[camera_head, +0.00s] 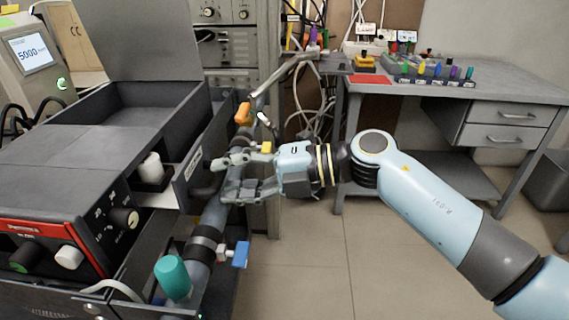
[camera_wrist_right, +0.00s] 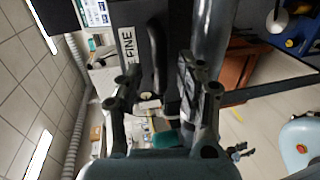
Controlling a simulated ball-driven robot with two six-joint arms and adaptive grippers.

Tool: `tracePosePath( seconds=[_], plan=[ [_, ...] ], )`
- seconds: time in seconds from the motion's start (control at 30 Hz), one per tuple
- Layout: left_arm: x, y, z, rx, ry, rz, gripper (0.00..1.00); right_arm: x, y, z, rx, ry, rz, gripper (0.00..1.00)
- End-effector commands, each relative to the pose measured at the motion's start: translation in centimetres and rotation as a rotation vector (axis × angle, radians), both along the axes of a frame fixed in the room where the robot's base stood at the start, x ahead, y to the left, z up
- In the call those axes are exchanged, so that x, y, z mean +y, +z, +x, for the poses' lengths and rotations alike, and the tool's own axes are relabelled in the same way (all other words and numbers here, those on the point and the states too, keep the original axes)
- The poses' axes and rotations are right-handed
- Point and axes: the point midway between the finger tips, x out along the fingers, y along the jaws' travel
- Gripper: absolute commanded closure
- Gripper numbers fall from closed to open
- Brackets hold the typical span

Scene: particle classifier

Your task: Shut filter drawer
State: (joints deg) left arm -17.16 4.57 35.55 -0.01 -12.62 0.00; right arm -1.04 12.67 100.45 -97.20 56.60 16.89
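The filter drawer (camera_head: 184,180) stands pulled out of the dark grey machine's side, with a white cylindrical filter (camera_head: 152,168) in a black holder inside. Its front panel carries a label reading "FINE", and the panel also shows in the right wrist view (camera_wrist_right: 130,75). The drawer's dark handle (camera_wrist_right: 157,60) appears between the spread fingers of my right gripper (camera_head: 224,177) in the wrist view. That gripper is open, with its fingers pointing left at the drawer front. Whether a finger touches the handle is unclear. My left gripper is out of view.
A grey pipe (camera_head: 207,232) with a blue valve handle (camera_head: 241,254) and a teal cap (camera_head: 173,277) runs beside the drawer. An orange valve handle (camera_head: 243,114) is behind the gripper. A grey desk (camera_head: 500,88) stands at the back right. The floor in front is clear.

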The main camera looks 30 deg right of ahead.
Motion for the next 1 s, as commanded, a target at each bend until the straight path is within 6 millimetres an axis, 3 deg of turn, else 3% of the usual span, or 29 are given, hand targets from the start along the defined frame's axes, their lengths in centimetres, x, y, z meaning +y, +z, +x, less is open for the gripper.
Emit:
tracePosePath(
  seconds=[1.0],
  plan=[
    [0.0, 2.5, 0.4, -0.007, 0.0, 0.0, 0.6, -6.4, 1.7, -4.3, 0.0, 0.0, -0.002, 0.62]
  ],
)
